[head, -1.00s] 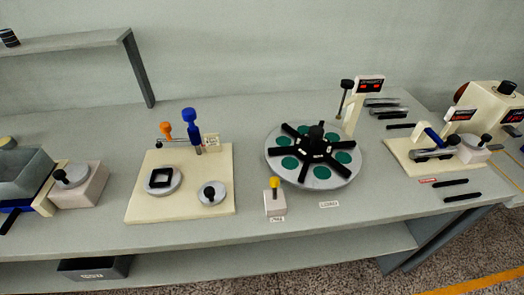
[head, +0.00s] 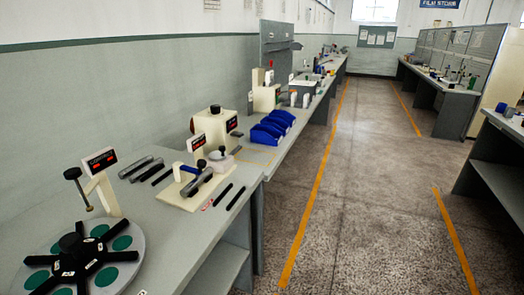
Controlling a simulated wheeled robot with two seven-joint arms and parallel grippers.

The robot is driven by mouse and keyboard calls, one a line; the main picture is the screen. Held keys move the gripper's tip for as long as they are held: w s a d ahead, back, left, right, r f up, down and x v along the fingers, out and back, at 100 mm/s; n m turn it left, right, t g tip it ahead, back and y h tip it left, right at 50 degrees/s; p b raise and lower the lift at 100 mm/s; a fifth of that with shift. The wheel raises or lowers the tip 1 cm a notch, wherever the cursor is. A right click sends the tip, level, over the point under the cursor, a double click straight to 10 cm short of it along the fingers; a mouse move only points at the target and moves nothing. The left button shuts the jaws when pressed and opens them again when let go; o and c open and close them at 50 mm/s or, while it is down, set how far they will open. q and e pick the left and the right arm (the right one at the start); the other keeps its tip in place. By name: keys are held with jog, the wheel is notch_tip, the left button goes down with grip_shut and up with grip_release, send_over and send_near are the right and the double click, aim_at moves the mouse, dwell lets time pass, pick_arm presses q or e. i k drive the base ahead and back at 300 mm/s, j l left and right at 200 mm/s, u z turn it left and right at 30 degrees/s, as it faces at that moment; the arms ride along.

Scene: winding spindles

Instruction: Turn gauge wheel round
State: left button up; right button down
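A round grey wheel (head: 129,258) with green discs and a black multi-armed hub (head: 76,254) lies on the bench at the lower left of the head view. The frame's left and bottom edges cut off part of it. A cream post with a dark display (head: 100,159) and a black-knobbed rod (head: 77,186) stand just behind it. The display's red characters are too small to read. I cannot tell for certain that this wheel is the gauge wheel. Neither of my grippers shows in the view.
A cream fixture (head: 183,196) with a blue handle stands farther along the bench (head: 180,245), with black bars (head: 222,195) beside it. Blue bins (head: 268,134) sit beyond. The aisle floor (head: 370,200) between yellow lines is clear. Other benches (head: 437,95) line the right side.

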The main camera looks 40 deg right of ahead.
aim_at(218, 156)
jog(key=z, duration=1)
jog(key=i+l+u, duration=0.1)
jog(key=i+l, duration=0.15)
jog(key=i+l+u, duration=0.25)
jog(key=i+l, duration=0.25)
jog(key=l, duration=0.2)
jog(key=i+l+u, duration=0.1)
jog(key=i+l, duration=0.15)
jog(key=i+l+u, duration=0.15)
jog(key=l, duration=0.3)
jog(key=i+l+u, duration=0.1)
jog(key=i+l, duration=0.15)
jog(key=l, duration=0.15)
